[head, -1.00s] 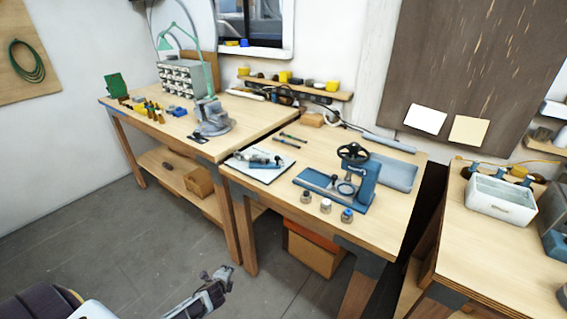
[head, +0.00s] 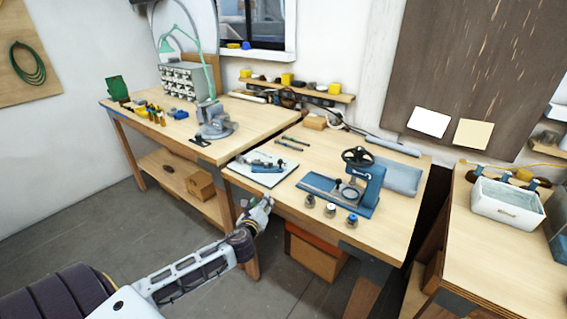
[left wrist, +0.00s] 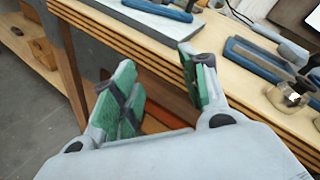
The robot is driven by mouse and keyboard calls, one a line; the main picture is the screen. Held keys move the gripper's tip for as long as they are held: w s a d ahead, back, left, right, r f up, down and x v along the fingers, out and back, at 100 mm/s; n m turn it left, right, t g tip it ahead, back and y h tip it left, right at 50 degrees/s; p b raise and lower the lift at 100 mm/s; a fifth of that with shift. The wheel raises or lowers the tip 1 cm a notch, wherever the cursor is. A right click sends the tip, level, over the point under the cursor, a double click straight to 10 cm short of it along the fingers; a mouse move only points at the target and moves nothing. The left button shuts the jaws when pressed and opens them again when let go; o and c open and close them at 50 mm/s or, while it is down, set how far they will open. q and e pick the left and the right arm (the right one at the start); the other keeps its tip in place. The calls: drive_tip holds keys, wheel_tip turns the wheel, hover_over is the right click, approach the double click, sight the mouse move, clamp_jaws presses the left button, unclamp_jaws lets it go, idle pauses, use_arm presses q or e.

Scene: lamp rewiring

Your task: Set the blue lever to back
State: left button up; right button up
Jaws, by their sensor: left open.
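My left gripper (head: 264,203) is at the front edge of the middle workbench, just in front of a white board. In the left wrist view its green-padded fingers (left wrist: 157,62) are apart with nothing between them. The white board (head: 240,170) lies at the bench's front left and carries a blue fixture (head: 268,167) with small dark parts. I cannot make out for sure which part is the blue lever, or its position. The fixture's blue edge also shows at the top of the left wrist view (left wrist: 160,8). My right gripper is not in view.
A blue press (head: 368,185) with a black handwheel stands on the bench right of the board. Several small jars (head: 330,210) stand along the front edge. Two thin tools (head: 290,143) lie behind the board. A cardboard box (head: 312,255) is under the bench.

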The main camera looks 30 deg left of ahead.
use_arm(q)
drive_tip(key=w+r+m+t+h, duration=0.1)
drive_tip(key=w+r+m+t, duration=0.2)
drive_tip(key=r+m, duration=0.4)
drive_tip(key=shift+w+a+r+m+h, duration=0.2)
drive_tip(key=shift+w+m+h, duration=0.3)
drive_tip(key=shift+m, duration=0.3)
drive_tip(key=shift+w, duration=0.25)
